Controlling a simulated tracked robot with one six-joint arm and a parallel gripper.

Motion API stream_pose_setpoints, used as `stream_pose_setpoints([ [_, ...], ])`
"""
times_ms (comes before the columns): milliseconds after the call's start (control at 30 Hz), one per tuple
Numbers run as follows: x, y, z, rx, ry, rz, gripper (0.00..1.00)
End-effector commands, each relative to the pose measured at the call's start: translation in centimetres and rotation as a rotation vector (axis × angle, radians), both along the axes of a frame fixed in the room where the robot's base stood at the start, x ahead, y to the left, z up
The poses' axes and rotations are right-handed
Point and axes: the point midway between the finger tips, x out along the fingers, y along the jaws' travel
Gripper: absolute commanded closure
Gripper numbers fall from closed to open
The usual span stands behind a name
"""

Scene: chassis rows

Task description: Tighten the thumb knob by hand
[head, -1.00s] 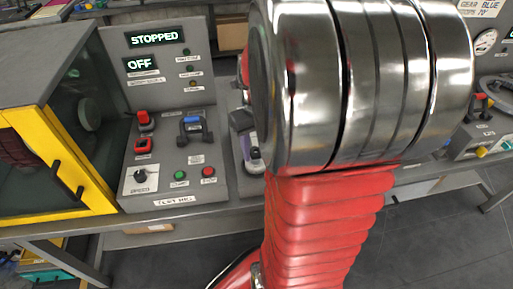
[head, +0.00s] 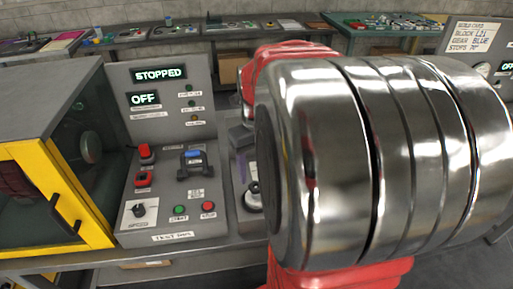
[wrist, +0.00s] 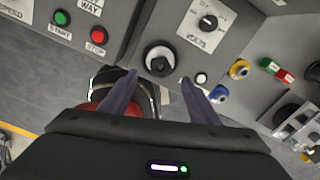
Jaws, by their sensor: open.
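A round black knob on a pale ring (wrist: 160,59) sits on a grey panel in the wrist view. It looks like the thumb knob. My gripper (wrist: 160,79) is open, with its two dark fingers spread and the knob just beyond and between their tips. I see no contact, and the remaining gap is hard to judge. In the head view a dark knob (head: 254,196) shows beside my arm, which hides part of that panel and my gripper.
The station panel left of it reads STOPPED and OFF (head: 160,74), with a green button (head: 180,210) and a red button (head: 208,206). A yellow-framed cabinet door (head: 77,205) stands at far left. A VOLTS dial (wrist: 208,22) and a white button (wrist: 201,78) lie near the knob.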

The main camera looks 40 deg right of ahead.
Motion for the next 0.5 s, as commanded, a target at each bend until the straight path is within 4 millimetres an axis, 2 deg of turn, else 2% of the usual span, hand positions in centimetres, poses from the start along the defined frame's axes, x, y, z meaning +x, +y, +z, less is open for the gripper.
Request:
stream_pose_setpoints([
  [100, 0.1, 0.0, 2.3, -0.002, -0.004, 0.0, 0.44],
  [300, 0.1, 0.0, 5.6, -0.002, -0.003, 0.0, 0.44],
  [500, 0.0, 0.0, 7.4, 0.0, -0.001, 0.0, 0.44],
])
